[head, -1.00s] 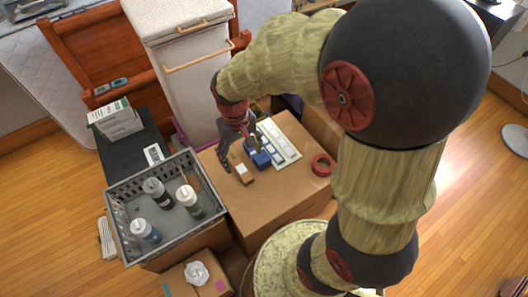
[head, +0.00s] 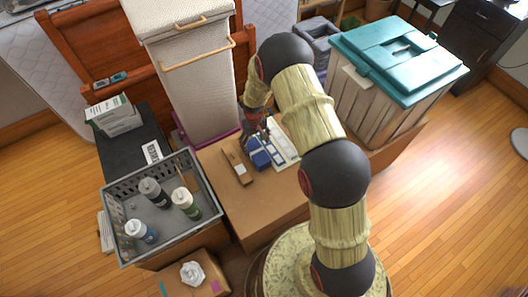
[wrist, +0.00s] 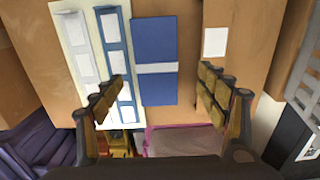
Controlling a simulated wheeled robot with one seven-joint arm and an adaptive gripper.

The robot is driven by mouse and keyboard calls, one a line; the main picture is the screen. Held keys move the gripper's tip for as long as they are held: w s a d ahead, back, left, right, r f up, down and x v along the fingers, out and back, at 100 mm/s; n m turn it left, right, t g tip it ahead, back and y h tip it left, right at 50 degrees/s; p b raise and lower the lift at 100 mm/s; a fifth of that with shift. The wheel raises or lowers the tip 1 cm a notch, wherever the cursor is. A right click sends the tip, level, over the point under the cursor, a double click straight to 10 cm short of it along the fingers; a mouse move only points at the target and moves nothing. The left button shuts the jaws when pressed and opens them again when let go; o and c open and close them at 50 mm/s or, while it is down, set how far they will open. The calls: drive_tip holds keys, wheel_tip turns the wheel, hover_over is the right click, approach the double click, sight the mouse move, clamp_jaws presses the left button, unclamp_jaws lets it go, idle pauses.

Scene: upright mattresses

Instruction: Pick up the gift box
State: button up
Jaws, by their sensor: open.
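The gift box looks to be the blue box with a white band (wrist: 154,88), lying on the brown cardboard box top. In the head view this blue box (head: 261,159) sits between a small brown box and a pale sheet. My gripper (wrist: 160,84) is open and empty, its fingers spread to either side of the blue box in the wrist view. In the head view my gripper (head: 257,134) is just behind the blue box. How high it is above the box top is hard to tell.
The small brown box with a white label (head: 237,167) lies close left of the blue box; the pale sheet with blue frames (head: 286,149) lies close right. A grey crate of bottles (head: 207,213) stands left. A teal-lidded bin (head: 395,60) stands back right.

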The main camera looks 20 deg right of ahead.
sight(257, 151)
drive_tip(key=shift+f, duration=0.4)
drive_tip(key=f+b, duration=0.1)
drive_tip(key=f, duration=0.1)
drive_tip(key=f+b, duration=0.1)
drive_tip(key=f, duration=0.1)
drive_tip(key=f+b, duration=0.1)
drive_tip(key=f, duration=0.2)
drive_tip(key=shift+w+d+f+b, duration=0.1)
drive_tip(key=shift+w+d+b, duration=0.1)
drive_tip(key=shift+d+b, duration=0.1)
drive_tip(key=shift+c, duration=1.4)
drive_tip(key=c, duration=1.1)
drive_tip(key=shift+c, duration=0.7)
drive_tip(key=shift+c, duration=0.7)
